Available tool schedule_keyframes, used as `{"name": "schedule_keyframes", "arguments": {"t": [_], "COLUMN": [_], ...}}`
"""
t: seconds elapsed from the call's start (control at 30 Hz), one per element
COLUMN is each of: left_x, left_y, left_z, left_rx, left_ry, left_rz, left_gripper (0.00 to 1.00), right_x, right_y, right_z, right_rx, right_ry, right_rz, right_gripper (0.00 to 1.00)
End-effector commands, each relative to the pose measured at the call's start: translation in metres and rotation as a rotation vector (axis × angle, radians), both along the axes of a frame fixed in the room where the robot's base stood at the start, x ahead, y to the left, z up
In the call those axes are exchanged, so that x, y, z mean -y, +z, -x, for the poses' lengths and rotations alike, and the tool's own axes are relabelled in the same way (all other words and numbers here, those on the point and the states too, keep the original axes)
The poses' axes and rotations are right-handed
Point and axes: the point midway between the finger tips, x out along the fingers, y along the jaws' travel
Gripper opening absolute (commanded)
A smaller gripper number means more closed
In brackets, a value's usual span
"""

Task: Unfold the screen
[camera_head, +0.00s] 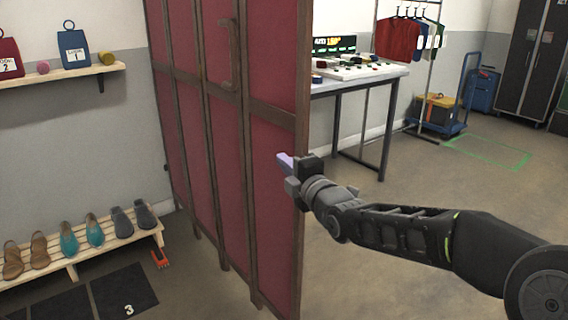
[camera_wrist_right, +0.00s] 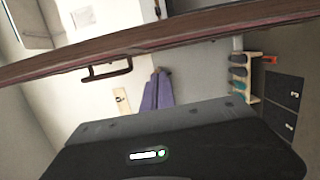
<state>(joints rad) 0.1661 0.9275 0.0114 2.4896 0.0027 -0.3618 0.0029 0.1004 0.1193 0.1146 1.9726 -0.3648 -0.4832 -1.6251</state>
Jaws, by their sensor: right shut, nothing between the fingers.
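The screen (camera_head: 275,193) stands upright in the head view, with dark red panels in brown wooden frames. Its panels are slightly angled to each other. A brown handle (camera_head: 228,55) is on the frame near the last fold. My right gripper (camera_head: 284,163) is at the free right edge of the nearest panel, with its purple fingertips overlapping that edge. They are shut and empty. In the right wrist view the panel's frame edge (camera_wrist_right: 190,28) crosses the top, the handle (camera_wrist_right: 107,70) below it, and the purple fingers (camera_wrist_right: 157,92) are together. I cannot tell whether they touch the screen. My left gripper is not in view.
A low shoe rack (camera_head: 85,252) and a wall shelf (camera_head: 60,84) are at left. Black floor mats (camera_head: 125,290) lie before the rack. A table (camera_head: 362,75), garment rack (camera_head: 432,70) and blue trolley (camera_head: 440,126) stand behind at right. Floor right of the screen is clear.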

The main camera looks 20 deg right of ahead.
Motion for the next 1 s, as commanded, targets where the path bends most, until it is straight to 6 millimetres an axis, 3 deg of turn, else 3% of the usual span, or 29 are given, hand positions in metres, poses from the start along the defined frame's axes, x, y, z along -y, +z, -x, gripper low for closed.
{"name": "schedule_keyframes", "arguments": {"t": [0.2,0.4,1.0], "left_x": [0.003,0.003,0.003], "left_y": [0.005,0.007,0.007], "left_z": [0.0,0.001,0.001], "left_rx": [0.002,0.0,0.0], "left_ry": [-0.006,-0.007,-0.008], "left_rz": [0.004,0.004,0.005], "left_gripper": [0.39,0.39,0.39], "right_x": [0.011,0.018,0.018], "right_y": [0.002,0.0,-0.001], "right_z": [0.045,0.073,0.08], "right_rx": [0.0,-0.003,-0.004], "right_ry": [0.0,0.002,0.005], "right_rz": [0.002,0.003,0.001], "right_gripper": [0.0,0.0,0.0]}}
